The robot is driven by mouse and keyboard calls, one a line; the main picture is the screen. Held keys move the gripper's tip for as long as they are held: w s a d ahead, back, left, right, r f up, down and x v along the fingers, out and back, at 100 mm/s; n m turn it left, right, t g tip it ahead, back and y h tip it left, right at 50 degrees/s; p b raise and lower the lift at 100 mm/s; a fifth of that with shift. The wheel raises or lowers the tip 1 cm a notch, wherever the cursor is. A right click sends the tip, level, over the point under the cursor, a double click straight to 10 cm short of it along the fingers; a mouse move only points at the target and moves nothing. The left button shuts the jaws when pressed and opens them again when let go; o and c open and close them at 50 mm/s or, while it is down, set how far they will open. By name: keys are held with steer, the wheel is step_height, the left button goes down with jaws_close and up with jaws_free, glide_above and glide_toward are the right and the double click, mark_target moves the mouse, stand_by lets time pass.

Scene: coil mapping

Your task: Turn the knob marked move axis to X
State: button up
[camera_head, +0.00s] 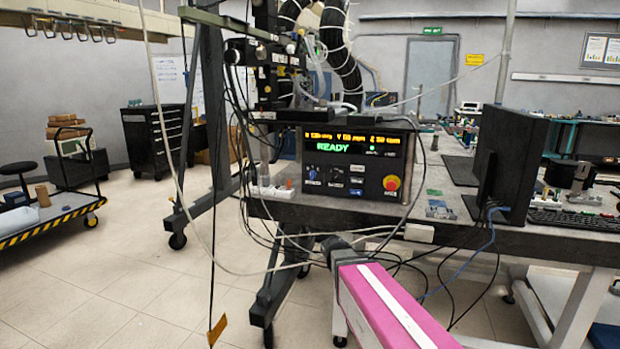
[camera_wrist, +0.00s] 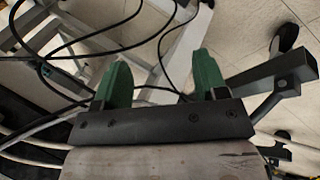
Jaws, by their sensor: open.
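A black control box (camera_head: 352,160) stands on the table, its front facing me. A green READY and yellow readouts glow on its display (camera_head: 350,145). Below the display are small knobs and switches (camera_head: 313,174) and a red button on a yellow base (camera_head: 391,184). The labels are too small to read, so I cannot tell which knob is marked move axis or where it points. My gripper (camera_wrist: 161,82) shows in the wrist view with its two green fingers apart and nothing between them. The control box is not in the wrist view.
Cables hang in front of the table (camera_head: 463,224) and also cross the wrist view near my fingers. A black monitor (camera_head: 505,160) stands right of the box. A grey stand (camera_head: 205,110) is at the left. Open tiled floor (camera_head: 110,265) lies further left.

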steer(key=w+a+r+n+t+h, duration=0.2)
steer(key=w+a+r+t+h, duration=0.15)
steer(key=w+r, duration=0.45)
steer(key=n+t+h, duration=0.4)
steer(key=t, duration=0.4)
glide_toward(311, 176)
steer(key=shift+g, duration=0.25)
steer(key=x, duration=0.9)
steer(key=shift+w+r, duration=0.25)
steer(key=shift+w, duration=0.05)
steer(key=shift+n, duration=0.3)
steer(key=c, duration=0.9)
